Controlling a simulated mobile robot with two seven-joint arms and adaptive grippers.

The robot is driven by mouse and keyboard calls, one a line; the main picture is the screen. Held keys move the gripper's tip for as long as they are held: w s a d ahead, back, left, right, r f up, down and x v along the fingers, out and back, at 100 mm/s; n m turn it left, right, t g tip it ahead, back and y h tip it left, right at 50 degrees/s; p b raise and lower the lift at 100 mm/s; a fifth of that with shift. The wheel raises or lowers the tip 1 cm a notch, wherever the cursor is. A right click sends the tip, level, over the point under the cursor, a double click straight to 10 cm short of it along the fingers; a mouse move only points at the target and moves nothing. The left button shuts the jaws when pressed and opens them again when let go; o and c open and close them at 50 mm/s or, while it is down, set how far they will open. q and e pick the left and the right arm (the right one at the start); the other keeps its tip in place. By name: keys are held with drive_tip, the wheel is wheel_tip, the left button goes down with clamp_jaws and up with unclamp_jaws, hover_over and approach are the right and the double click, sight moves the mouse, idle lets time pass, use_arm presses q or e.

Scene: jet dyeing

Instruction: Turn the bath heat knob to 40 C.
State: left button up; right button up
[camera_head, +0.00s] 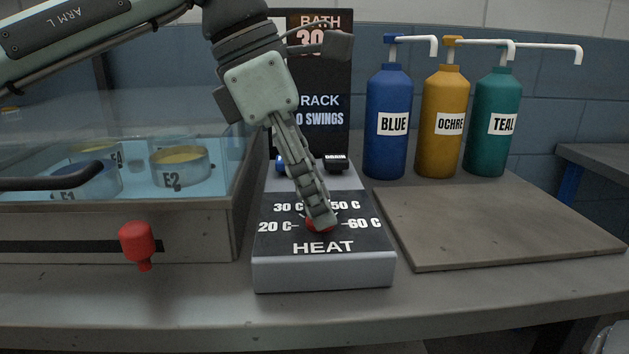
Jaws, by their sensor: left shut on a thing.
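The red heat knob (314,226) sits on the sloped control box (323,273), above the word HEAT. Marks for 20 C, 30 C, 50 C and 60 C show around it. My left gripper (320,222) reaches down from above and is shut on the knob. Its fingers cover most of the knob and the top of the dial, so the 40 C mark and the pointer are hidden. The dark display (321,85) behind reads BATH and a number starting with 30, partly covered by my left arm. My right gripper is not in view.
A clear-walled bath (215,205) with labelled cups such as E2 (180,165) stands at left, with a red knob (138,243) on its front. Blue (388,150), ochre (443,155) and teal (491,152) pump bottles stand behind a bare board (490,225) at right.

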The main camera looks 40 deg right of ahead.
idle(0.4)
use_arm(q)
drive_tip(key=o, duration=1.2)
drive_tip(key=shift+c, duration=0.2)
drive_tip(key=v, duration=1.2)
drive_tip(key=shift+d, duration=0.1)
